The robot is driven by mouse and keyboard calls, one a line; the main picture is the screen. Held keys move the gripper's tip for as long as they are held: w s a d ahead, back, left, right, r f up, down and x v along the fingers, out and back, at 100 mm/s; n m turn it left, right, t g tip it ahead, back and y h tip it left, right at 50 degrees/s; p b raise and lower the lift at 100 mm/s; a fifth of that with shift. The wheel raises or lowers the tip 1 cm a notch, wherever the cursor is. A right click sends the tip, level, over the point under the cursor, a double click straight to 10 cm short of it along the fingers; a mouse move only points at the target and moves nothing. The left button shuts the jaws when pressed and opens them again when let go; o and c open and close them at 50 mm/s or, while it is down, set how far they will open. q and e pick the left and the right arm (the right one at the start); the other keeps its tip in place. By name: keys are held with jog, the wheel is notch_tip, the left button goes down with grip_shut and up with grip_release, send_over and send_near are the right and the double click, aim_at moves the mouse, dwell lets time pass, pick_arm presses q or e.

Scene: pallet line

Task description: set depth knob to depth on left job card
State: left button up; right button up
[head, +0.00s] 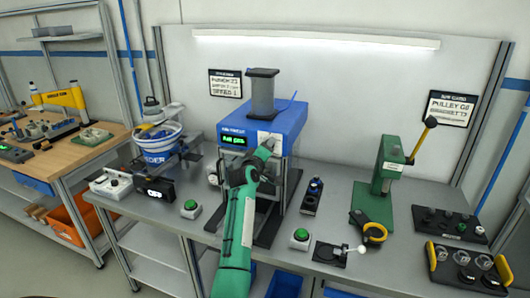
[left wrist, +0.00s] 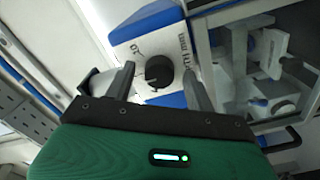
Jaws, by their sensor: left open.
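The depth knob (left wrist: 158,72) is a round black dial on a white plate with printed marks, seen in the left wrist view. The plate (head: 272,137) is on the front of the blue press (head: 290,122) in the head view, where my gripper hides the knob. My left gripper (left wrist: 158,70) is open, with one finger on each side of the knob; I cannot tell whether they touch it. The left job card (head: 225,83) hangs on the back wall; its lines are too small to read surely, the last looking like "SPEED 1". My right gripper is not in view.
A green display (head: 234,140) glows on the press. Green buttons (head: 190,206) and (head: 300,236) stand on the bench. A green lever press (head: 387,170), a dark tray (head: 450,226) and a second job card (head: 451,109) are at right. A blue-white bucket (head: 158,145) stands left.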

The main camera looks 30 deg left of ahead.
pick_arm(q)
jog(key=b+v, duration=0.3)
jog(key=v, duration=1)
jog(key=shift+s+b, duration=0.35)
jog(key=shift+s, duration=0.05)
jog(key=shift+f, duration=0.15)
